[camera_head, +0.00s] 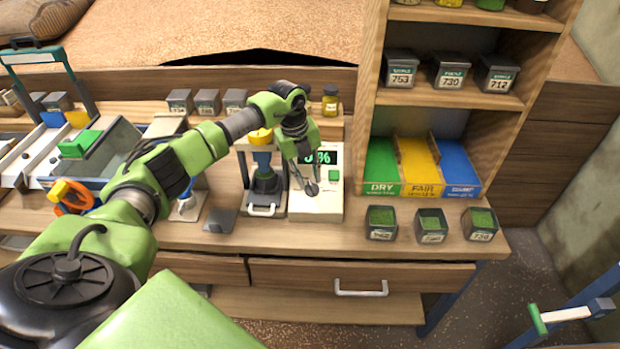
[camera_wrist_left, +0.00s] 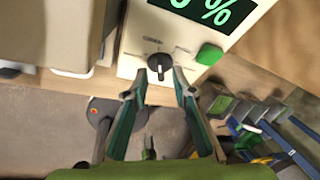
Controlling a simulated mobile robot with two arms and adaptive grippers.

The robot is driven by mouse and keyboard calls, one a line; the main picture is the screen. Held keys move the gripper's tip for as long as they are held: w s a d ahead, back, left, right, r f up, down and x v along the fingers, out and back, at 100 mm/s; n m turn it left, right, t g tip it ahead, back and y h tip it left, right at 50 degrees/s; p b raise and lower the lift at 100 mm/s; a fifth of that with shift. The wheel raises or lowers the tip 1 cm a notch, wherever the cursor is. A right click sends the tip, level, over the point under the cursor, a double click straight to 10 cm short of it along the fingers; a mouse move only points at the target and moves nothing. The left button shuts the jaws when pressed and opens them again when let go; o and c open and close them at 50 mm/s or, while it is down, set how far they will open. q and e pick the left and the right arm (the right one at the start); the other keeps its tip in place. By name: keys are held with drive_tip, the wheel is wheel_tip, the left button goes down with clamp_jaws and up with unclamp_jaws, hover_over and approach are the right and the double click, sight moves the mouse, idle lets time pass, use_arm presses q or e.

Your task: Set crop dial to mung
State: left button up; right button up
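The moisture meter (camera_head: 327,211) is a cream box on the bench with a green percent display (camera_head: 324,157) and a green button (camera_head: 334,175). Its crop dial (camera_wrist_left: 159,66) is a round black knob with a white pointer bar in the left wrist view; in the head view my gripper hides it. My left gripper (camera_head: 310,188) is over the meter's face. In the left wrist view (camera_wrist_left: 160,80) its fingers are apart, with the tips near either side of the dial. Contact with the dial cannot be told. My right gripper is not in view.
A device with a blue and yellow top (camera_head: 263,170) stands just left of the meter. Small sample cups (camera_head: 382,223) line the bench to the right, before green, yellow and blue bins (camera_head: 420,165). A drawer handle (camera_head: 361,288) sticks out below the bench.

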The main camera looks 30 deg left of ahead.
sight(313, 188)
use_arm(q)
drive_tip(key=shift+w+d+f, duration=0.1)
drive_tip(key=shift+w+f, duration=0.1)
drive_tip(key=shift+f, duration=0.95)
clamp_jaws()
drive_tip(key=shift+d, duration=0.1)
drive_tip(key=shift+w+m+b, duration=0.15)
drive_tip(key=shift+m+b, duration=0.2)
drive_tip(key=shift+m, duration=0.35)
drive_tip(key=m, duration=0.1)
drive_tip(key=m+g+y+b, duration=0.1)
drive_tip(key=m, duration=0.1)
drive_tip(key=shift+w+d, duration=0.1)
drive_tip(key=shift+d, duration=0.1)
drive_tip(key=m+y+b, duration=0.1)
drive_tip(key=m, duration=0.1)
drive_tip(key=m+g+y+b, duration=0.1)
drive_tip(key=m, duration=0.1)
drive_tip(key=shift+w+d, duration=0.1)
drive_tip(key=shift+d, duration=0.1)
drive_tip(key=shift+m, duration=0.3)
